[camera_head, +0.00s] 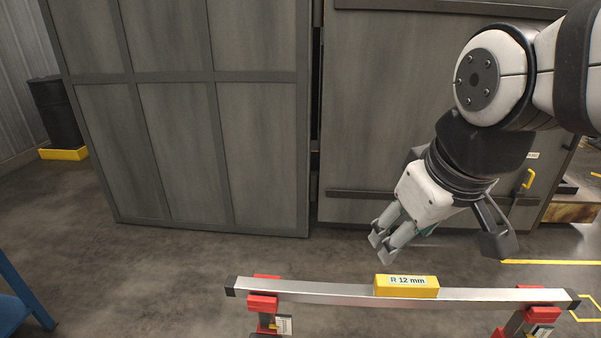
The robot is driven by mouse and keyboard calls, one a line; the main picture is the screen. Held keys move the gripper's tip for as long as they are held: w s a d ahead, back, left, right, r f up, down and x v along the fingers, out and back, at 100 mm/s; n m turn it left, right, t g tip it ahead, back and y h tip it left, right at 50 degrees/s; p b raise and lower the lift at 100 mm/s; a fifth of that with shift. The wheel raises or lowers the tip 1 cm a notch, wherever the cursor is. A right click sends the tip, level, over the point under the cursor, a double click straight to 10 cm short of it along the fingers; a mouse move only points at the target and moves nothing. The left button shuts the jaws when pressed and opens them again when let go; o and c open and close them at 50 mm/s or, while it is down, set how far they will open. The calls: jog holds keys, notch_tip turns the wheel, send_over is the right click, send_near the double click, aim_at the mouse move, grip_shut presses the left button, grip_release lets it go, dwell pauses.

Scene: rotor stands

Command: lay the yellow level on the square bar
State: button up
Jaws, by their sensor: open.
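The yellow level (406,287), marked "R 12 mm", lies lengthwise on top of the square bar, right of its middle. The square bar (320,291) is a long silver bar with dark end caps, and it rests across two red-topped stands. My gripper (384,249) is open and empty above and slightly left of the yellow level. It is tilted down to the left, with a visible gap between it and the level.
The left stand (264,302) and right stand (537,314) carry the bar's ends. Large grey panels (220,120) stand behind. A blue frame (22,295) is at the left edge. A dark drum (56,112) is at the far left. Floor is clear between the panels and bar.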

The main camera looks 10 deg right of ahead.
jog(key=s, duration=0.1)
jog(key=s+a+m, duration=0.1)
jog(key=s, duration=0.1)
jog(key=s+m+t, duration=0.1)
jog(key=shift+s+a+r, duration=0.15)
jog(key=shift+a+r, duration=0.2)
jog(key=shift+a, duration=0.05)
